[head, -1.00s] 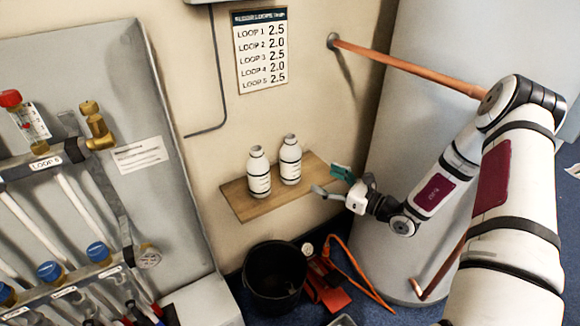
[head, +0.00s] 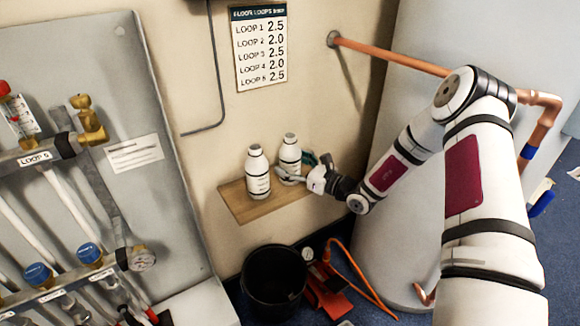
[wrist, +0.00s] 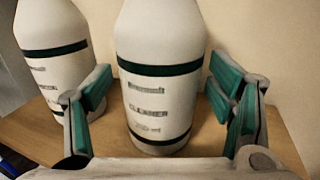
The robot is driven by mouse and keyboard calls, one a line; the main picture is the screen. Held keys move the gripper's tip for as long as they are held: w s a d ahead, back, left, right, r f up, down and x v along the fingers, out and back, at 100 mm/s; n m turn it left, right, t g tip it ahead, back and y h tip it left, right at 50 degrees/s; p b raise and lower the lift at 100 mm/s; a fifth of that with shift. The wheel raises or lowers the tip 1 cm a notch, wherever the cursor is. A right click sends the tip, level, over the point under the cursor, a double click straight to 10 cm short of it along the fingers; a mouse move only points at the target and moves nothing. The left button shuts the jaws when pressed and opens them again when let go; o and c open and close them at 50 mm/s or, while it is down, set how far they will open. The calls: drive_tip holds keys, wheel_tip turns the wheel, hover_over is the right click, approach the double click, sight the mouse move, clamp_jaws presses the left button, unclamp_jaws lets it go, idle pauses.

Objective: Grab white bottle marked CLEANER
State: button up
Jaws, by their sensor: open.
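The white bottle marked CLEANER (wrist: 160,85) stands upright in the middle of the wrist view, with dark bands around it. In the head view it is the right-hand bottle (head: 290,152) on the wooden shelf (head: 255,209). My gripper (head: 296,168) is open at this bottle, and its lower part is partly hidden there. In the wrist view my gripper's fingers (wrist: 162,95), with green pads, stand on either side of the bottle, with a gap visible on each side. A second white bottle (head: 258,174) stands to the left; its label is not readable in the wrist view (wrist: 58,70).
The second bottle is close behind my left finger. The wall is behind the shelf. A black bucket (head: 274,284) and a red tool (head: 328,290) with an orange hose are on the floor below.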

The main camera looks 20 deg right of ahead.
sight(299, 156)
drive_tip(key=shift+w+a, duration=0.1)
drive_tip(key=shift+w, duration=0.15)
drive_tip(key=c, duration=1.4)
drive_tip(key=shift+o, duration=0.2)
drive_tip(key=shift+r, duration=0.2)
drive_tip(key=shift+r+p, duration=0.75)
drive_tip(key=shift+r, duration=0.7)
drive_tip(key=shift+s+d+r, duration=0.15)
drive_tip(key=shift+d+r, duration=0.05)
drive_tip(key=s+d+r+p, duration=0.1)
drive_tip(key=s+d+p, duration=0.2)
drive_tip(key=s+d, duration=0.6)
drive_tip(key=shift+d+r, duration=0.15)
drive_tip(key=shift+d, duration=1.55)
